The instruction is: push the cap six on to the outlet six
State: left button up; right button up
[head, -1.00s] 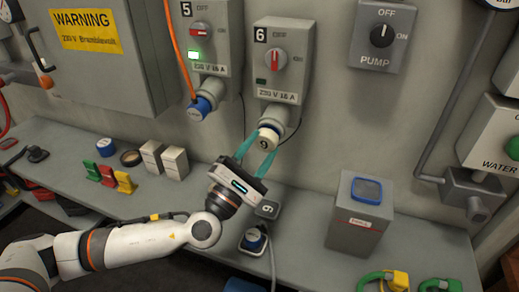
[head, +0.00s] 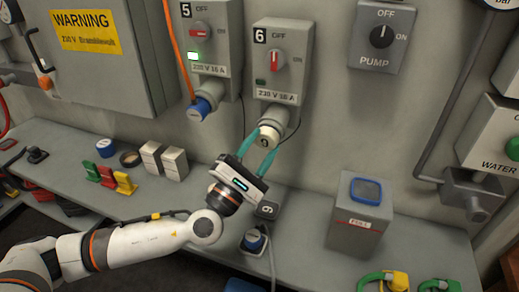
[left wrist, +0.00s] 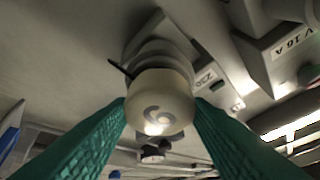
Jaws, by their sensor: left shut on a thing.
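The cap six (head: 266,138) is a cream-white round cap with a dark 6 on its face. My left gripper (head: 258,152) has its teal fingers shut on the cap, one on each side. The cap is at the mouth of the outlet six (head: 275,113), under the grey switch box marked 6. In the left wrist view the cap (left wrist: 160,103) sits between the fingers, with the grey outlet collar (left wrist: 164,54) right behind it. Whether the cap is fully seated cannot be told. My right gripper is not in view.
Outlet five (head: 207,98), with a blue plug and orange cable, is at the left. The wall right of the cap is clear.

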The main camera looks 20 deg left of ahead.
pick_arm(q)
jog(key=shift+w, duration=0.1)
jog(key=o, duration=1)
jog(key=shift+b+v, duration=2.15)
jog(key=shift+v, duration=3.85)
